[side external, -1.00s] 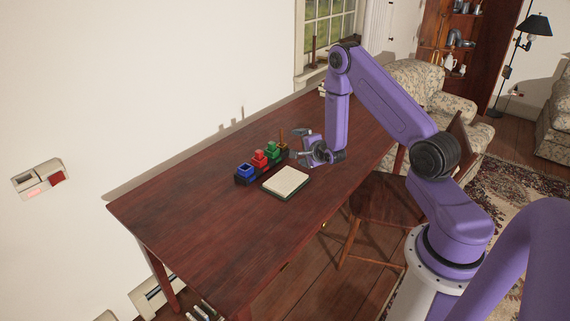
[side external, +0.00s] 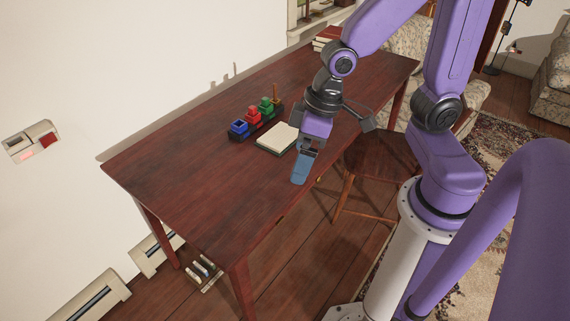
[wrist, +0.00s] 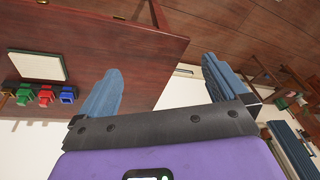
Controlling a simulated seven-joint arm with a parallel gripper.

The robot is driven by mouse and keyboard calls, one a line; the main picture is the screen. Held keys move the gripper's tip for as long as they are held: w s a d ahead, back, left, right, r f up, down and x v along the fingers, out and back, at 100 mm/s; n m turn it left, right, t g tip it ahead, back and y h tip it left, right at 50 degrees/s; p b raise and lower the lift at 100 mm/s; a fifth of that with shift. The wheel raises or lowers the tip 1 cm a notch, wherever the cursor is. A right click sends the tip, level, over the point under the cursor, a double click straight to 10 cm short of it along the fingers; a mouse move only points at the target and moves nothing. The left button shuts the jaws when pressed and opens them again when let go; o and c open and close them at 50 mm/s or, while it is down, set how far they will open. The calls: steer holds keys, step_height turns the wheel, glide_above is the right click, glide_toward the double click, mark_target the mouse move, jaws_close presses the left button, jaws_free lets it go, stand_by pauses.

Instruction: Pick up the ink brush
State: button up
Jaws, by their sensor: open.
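A thin brown upright stick (side external: 275,92), which looks like the ink brush, stands at the far end of a dark ink stand (side external: 257,128) on the table. The stand also holds green (side external: 266,104), red (side external: 254,113) and blue (side external: 239,126) inkwells. My gripper (side external: 303,165) is open and empty, near the table's front edge, to the right of and nearer the camera than the stand. In the wrist view its two blue fingers are apart (wrist: 160,85), with nothing between them. The stand lies at the left there; the brush is not clear in that view.
A notepad (side external: 278,138) lies between the stand and my gripper. The table's (side external: 190,170) near left part is clear. Books (side external: 328,38) lie at its far end. A wooden chair (side external: 370,165) stands at the front edge. The wall is behind the table.

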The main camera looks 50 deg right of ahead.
steer(key=s+d+r+n, duration=0.1)
steer(key=s+n, duration=0.1)
steer(key=s, duration=0.1)
steer(key=s+d+r+n+g+h, duration=0.1)
steer(key=s+n, duration=0.1)
steer(key=s, duration=0.1)
steer(key=s+d+r+n, duration=0.1)
steer(key=s+n, duration=0.1)
steer(key=s, duration=0.1)
steer(key=shift+s+d+n+g+h, duration=0.3)
steer(key=shift+d+g, duration=0.1)
steer(key=shift+c, duration=0.7)
steer(key=shift+s+d+r, duration=0.1)
steer(key=shift+s+d, duration=0.2)
steer(key=c, duration=0.9)
